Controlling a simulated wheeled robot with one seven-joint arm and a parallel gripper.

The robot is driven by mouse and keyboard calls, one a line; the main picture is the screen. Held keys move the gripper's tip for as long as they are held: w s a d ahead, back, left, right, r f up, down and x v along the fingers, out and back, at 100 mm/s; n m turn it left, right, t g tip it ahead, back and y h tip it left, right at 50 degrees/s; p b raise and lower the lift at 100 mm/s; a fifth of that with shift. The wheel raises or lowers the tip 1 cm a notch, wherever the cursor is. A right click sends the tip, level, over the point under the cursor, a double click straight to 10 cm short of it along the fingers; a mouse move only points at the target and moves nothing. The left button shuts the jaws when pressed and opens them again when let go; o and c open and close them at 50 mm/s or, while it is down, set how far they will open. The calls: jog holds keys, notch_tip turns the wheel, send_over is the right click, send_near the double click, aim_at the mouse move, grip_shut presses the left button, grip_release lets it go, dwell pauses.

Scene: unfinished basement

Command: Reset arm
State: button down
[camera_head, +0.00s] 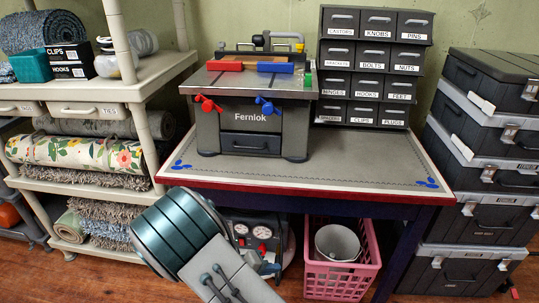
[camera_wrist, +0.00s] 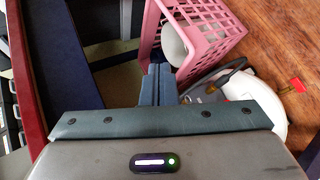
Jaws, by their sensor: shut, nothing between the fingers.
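In the wrist view my gripper (camera_wrist: 158,72) points down past the workbench, its two fingers together with nothing between them. The pink crate (camera_wrist: 190,62) lies just beyond the fingertips in that view; I cannot tell whether they touch it. In the head view part of my arm shows at the bottom, left of the middle, in front of the bench. My fingers do not show there.
The workbench (camera_head: 350,165) carries a Fernlok tool station (camera_head: 250,115) and a labelled drawer cabinet (camera_head: 372,65). Under it stand the pink crate (camera_head: 340,283) with a white bucket (camera_head: 337,242) and a gauged machine (camera_head: 252,236). Shelves flank left, stacked cases (camera_head: 490,180) right.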

jog(key=s+d+r+m+g+y+p, duration=0.1)
jog(key=s+d+r+m+y+p, duration=0.1)
jog(key=r, duration=1.3)
jog(key=s+d+r+m+g+y+p, duration=0.1)
jog(key=s+d+r+y+p, duration=0.4)
jog(key=r+p, duration=0.6)
jog(key=s+d+r+m+y+p, duration=0.2)
jog(key=s+d+r+p, duration=0.4)
jog(key=r, duration=1.4)
jog(key=s+d+y, duration=0.1)
jog(key=s, duration=0.2)
jog(key=shift+d+m+g, duration=0.2)
jog(key=shift+m+g, duration=0.2)
